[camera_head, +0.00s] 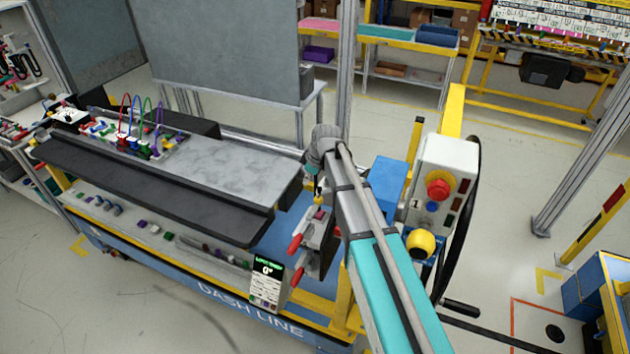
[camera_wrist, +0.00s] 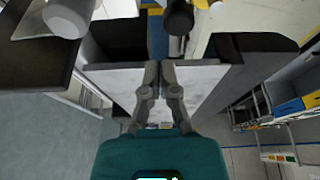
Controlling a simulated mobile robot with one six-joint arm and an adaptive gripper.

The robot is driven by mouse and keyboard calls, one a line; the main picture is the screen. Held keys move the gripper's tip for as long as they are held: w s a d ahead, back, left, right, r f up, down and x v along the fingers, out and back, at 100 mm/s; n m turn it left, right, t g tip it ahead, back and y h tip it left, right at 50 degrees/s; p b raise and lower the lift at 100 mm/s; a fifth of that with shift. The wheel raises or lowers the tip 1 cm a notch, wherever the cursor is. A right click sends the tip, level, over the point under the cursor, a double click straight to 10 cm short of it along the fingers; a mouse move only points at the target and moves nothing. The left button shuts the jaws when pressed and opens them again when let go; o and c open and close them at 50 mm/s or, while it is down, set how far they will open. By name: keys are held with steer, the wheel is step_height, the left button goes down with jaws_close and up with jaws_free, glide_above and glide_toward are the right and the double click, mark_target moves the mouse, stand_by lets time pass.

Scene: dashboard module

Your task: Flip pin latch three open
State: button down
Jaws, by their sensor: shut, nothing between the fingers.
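My gripper (camera_wrist: 162,68) shows in the wrist view, its two fingers together and empty, in front of a grey plate (camera_wrist: 118,85). In the head view my arm reaches to the right end of the dashboard module (camera_head: 200,180), and I cannot make out the fingers there. Two red latch handles (camera_head: 295,243) show beside the arm, one above the other (camera_head: 297,275), on a grey and dark bracket (camera_head: 318,245) at the module's right end. I cannot tell which pin latch is number three. My arm may hide other latches. No contact between fingers and latch is visible.
A control box (camera_head: 442,190) with a red button and a black handwheel (camera_head: 468,200) stands right of the arm. A small display (camera_head: 267,280) stands on the cart's front edge. Coloured cable loops (camera_head: 140,125) rise at the module's left. Open floor lies in front.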

steer(key=p+v, duration=0.9)
steer(key=shift+a+r, duration=0.15)
steer(key=shift+r, duration=0.35)
steer(key=shift+s+f, duration=0.1)
steer(key=shift+s, duration=0.05)
stand_by(0.5)
